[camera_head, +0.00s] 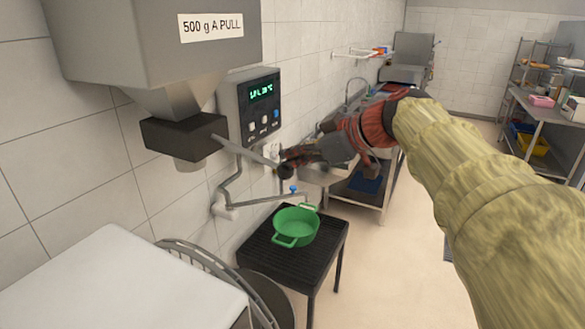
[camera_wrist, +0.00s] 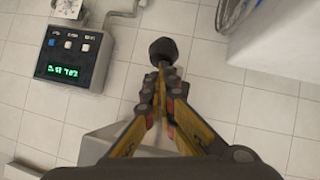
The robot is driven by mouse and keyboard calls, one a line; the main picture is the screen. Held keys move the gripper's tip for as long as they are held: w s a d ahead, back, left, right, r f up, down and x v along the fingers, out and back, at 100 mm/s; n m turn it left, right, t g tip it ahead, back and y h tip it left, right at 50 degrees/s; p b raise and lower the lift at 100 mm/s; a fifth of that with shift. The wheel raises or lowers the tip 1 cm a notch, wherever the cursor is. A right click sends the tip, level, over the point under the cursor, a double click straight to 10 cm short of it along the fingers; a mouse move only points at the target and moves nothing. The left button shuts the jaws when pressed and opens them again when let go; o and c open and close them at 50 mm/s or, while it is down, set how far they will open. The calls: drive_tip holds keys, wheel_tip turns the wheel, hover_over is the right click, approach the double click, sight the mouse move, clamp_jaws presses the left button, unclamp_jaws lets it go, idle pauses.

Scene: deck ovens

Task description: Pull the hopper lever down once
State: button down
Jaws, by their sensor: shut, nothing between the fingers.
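The grey hopper (camera_head: 150,45) hangs on the wall at the upper left in the head view, with a "500 g A PULL" label (camera_head: 210,26). A dark block (camera_head: 183,138) sits under its funnel. The lever, a grey bar (camera_head: 245,152), slopes down to the right from this block to my gripper (camera_head: 288,162). In the wrist view my gripper (camera_wrist: 160,88) has its fingers together, and the lever's black knob (camera_wrist: 163,50) shows just beyond the fingertips. The fingers hide part of the lever; I cannot tell whether they touch it.
A wall box with a green display (camera_head: 262,92) is close above my gripper; it also shows in the wrist view (camera_wrist: 68,60). A green pot (camera_head: 296,226) stands on a black stand (camera_head: 330,238) below. A white-topped surface (camera_head: 120,285) is at lower left.

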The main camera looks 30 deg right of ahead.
sight(292, 175)
drive_tip(key=shift+t, duration=0.3)
drive_tip(key=f+b, duration=0.2)
drive_tip(key=b, duration=0.1)
drive_tip(key=f+b, duration=0.3)
drive_tip(key=shift+w+a+b, duration=0.1)
drive_tip(key=shift+w+b, duration=0.1)
drive_tip(key=shift+b, duration=0.2)
drive_tip(key=shift+w+a+f+b, duration=0.1)
drive_tip(key=shift+w+f+b, duration=0.05)
drive_tip(key=shift+f+b, duration=0.55)
drive_tip(key=shift+w+a+f+b, duration=0.1)
drive_tip(key=shift+f+b, duration=0.4)
drive_tip(key=shift+b, duration=0.4)
